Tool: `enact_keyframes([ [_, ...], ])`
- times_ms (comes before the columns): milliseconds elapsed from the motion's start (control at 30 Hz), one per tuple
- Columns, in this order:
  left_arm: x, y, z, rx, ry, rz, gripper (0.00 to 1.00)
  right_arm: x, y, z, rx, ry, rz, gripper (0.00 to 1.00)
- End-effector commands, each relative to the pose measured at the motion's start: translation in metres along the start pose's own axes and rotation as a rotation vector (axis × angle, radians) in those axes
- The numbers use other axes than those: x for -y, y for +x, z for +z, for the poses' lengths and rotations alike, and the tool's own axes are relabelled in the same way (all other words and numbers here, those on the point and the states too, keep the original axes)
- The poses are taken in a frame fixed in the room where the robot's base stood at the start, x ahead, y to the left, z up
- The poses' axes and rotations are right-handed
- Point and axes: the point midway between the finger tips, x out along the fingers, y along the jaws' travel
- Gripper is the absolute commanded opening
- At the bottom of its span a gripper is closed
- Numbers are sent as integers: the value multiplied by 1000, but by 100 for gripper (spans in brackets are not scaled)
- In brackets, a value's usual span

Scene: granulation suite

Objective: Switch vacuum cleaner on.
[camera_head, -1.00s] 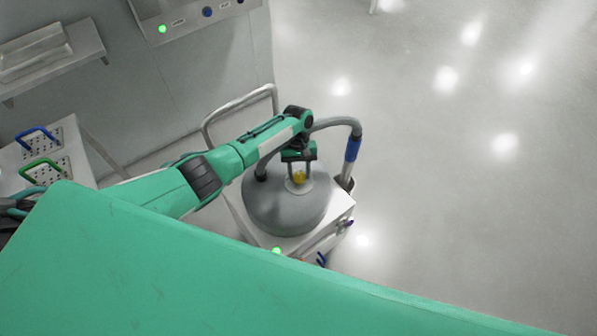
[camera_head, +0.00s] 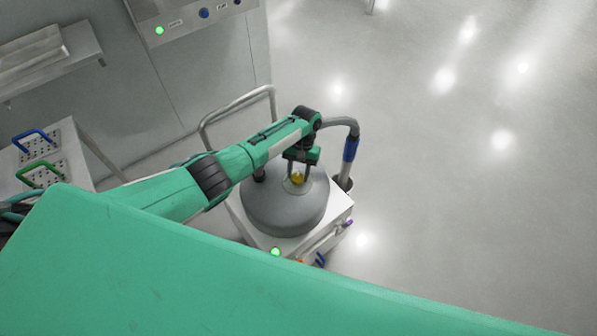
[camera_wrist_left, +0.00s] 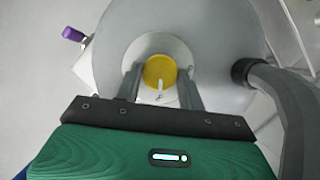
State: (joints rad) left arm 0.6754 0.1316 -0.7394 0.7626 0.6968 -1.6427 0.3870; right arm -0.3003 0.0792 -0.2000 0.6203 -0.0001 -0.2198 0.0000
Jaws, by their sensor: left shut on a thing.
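The vacuum cleaner (camera_head: 285,208) is a grey domed drum on a white wheeled cart with a bent handle. On its top is a yellow knob (camera_head: 297,178) in a pale round plate; it also shows in the left wrist view (camera_wrist_left: 160,69) with a white pointer mark. My left gripper (camera_head: 297,178) reaches down from above, its fingers on either side of the knob and shut on it. In the left wrist view the two fingers flank the knob (camera_wrist_left: 160,88). A green lamp (camera_head: 276,252) glows on the cart's front. My right gripper is not in view.
A grey hose (camera_head: 340,123) with a blue grip (camera_head: 350,149) arches behind the gripper. A purple handle (camera_head: 347,223) sticks out at the cart's right. A table with blue and green handles (camera_head: 38,172) stands at left. The floor at right is clear.

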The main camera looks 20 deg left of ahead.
Motion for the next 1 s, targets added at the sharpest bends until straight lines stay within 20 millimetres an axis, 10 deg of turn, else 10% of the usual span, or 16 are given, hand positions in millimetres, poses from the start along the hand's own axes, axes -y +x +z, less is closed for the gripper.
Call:
enact_keyframes([
  [133,0,-1,-1,-2,1,-1,17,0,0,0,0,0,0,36],
  [167,0,-1,-1,-2,1,-1,41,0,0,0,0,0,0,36],
  [267,0,-1,0,-2,0,0,61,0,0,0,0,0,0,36],
  [667,0,-8,-1,-3,1,1,61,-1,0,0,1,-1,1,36],
  [1000,0,-78,-2,-5,1,2,61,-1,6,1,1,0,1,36],
])
